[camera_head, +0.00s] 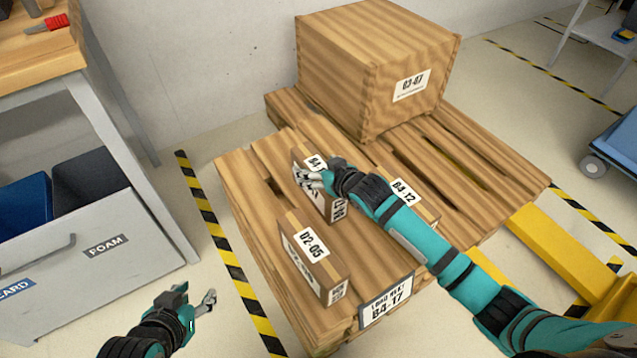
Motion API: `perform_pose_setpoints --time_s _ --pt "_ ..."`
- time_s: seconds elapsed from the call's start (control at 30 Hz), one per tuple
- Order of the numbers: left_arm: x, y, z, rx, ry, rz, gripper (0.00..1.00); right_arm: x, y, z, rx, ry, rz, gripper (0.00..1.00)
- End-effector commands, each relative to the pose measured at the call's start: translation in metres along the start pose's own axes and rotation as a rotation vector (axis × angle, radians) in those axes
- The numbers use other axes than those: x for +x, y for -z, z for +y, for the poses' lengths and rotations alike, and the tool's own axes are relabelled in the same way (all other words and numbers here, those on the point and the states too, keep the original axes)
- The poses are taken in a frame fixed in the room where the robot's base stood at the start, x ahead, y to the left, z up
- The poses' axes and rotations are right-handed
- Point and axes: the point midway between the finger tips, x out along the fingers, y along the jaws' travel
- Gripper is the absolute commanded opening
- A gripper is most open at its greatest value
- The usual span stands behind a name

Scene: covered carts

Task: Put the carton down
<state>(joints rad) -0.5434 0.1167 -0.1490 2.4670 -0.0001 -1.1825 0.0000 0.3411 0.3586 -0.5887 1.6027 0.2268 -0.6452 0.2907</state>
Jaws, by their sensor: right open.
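My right gripper (312,180) is open at the top of a small brown carton (335,212) with white labels. Its fingers overlap the carton's upper part, and I cannot tell whether they touch it. The carton appears to stand on the wooden pallet (247,195). My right forearm and gripper hide part of it. A carton labelled 02-05 (315,272) stands nearer on the pallet. Another, labelled B4-12 (405,192), is partly hidden behind my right arm. My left gripper (208,302) is low at the left, away from the pallet; its opening is unclear.
A large wooden-looking box labelled 03-07 (375,70) stands at the back of the pallet. A yellow pallet jack (545,245) is at the right. A workbench with a drawer labelled FOAM (90,262) is at the left. Striped floor tape (222,245) runs between them.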

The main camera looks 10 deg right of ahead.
Motion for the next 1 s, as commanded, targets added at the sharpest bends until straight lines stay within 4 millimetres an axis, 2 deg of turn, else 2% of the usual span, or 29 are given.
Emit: perform_pose_setpoints --time_s 0.07,0.7,1.0 --pt "-0.0001 -0.0001 0.0000 0.000 0.000 -0.001 0.40 -0.0002 0.0001 0.0000 0.000 0.000 0.000 0.83" --pt "-0.0001 -0.0006 0.0001 0.000 0.000 -0.003 0.40 -0.0003 -0.0006 0.0006 -0.002 -0.001 -0.001 0.00" --pt "-0.0011 -0.0011 0.0000 0.000 0.000 -0.009 0.40 -0.0017 0.0044 0.0008 -0.003 -0.001 0.006 0.00"
